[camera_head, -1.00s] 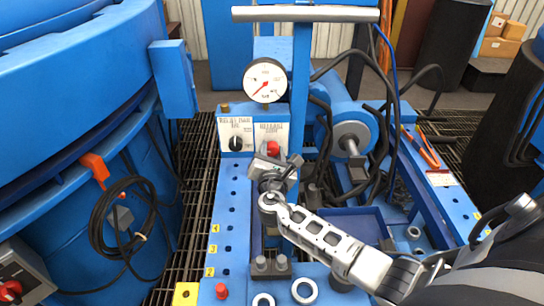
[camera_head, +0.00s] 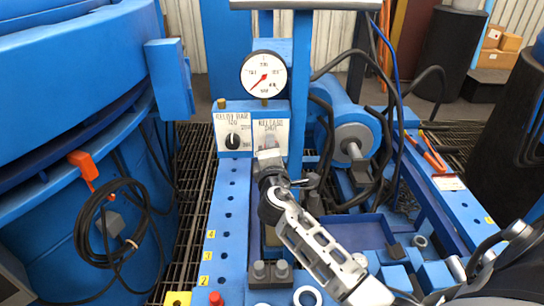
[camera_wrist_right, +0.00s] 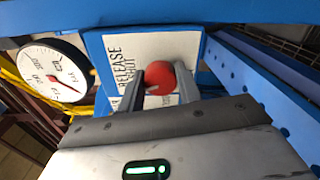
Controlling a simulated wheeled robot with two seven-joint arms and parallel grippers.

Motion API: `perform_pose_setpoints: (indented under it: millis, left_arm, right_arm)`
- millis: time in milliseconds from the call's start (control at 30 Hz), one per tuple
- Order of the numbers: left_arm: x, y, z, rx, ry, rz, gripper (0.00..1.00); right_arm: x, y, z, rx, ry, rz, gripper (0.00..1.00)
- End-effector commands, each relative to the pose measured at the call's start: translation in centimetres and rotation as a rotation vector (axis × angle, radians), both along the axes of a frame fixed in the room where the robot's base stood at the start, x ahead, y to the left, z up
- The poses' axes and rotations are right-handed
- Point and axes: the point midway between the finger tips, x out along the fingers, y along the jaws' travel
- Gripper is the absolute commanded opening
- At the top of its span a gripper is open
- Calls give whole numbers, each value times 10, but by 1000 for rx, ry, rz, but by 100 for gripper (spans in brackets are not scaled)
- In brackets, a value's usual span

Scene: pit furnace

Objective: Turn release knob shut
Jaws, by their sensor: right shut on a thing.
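The release knob (camera_wrist_right: 159,77) is a red ball on a white panel lettered RELEASE SHUT (camera_wrist_right: 130,65), seen in the right wrist view. My right gripper (camera_wrist_right: 163,90) has one finger on each side of the knob and is shut on it. In the head view the right gripper (camera_head: 269,156) reaches up to the lower part of the RELEASE panel (camera_head: 271,130) and hides the knob. The knob's exact turn cannot be read. My left gripper is not in view.
A pressure gauge (camera_head: 264,76) stands just above the panels. A black relief knob (camera_head: 232,141) sits on the panel to the left. A blue upright post (camera_head: 300,90) rises close on the right. Black hoses (camera_head: 395,110) loop further right, and a blue tank (camera_head: 80,90) fills the left.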

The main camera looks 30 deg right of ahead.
Motion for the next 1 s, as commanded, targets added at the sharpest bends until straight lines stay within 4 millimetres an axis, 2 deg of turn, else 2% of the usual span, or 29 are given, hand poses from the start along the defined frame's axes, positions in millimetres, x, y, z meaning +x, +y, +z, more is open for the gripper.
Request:
perform_pose_setpoints:
  millis: [33,500,633,1000]
  left_arm:
    - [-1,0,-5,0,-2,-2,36]
    - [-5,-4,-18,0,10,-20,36]
    - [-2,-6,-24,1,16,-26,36]
    - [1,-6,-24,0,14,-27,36]
  right_arm:
    - [-1,0,-5,40,-19,-1,11]
    - [0,1,-4,277,-164,0,11]
    - [-1,0,-4,305,-180,-2,11]
    - [-1,0,-3,322,-191,-1,11]
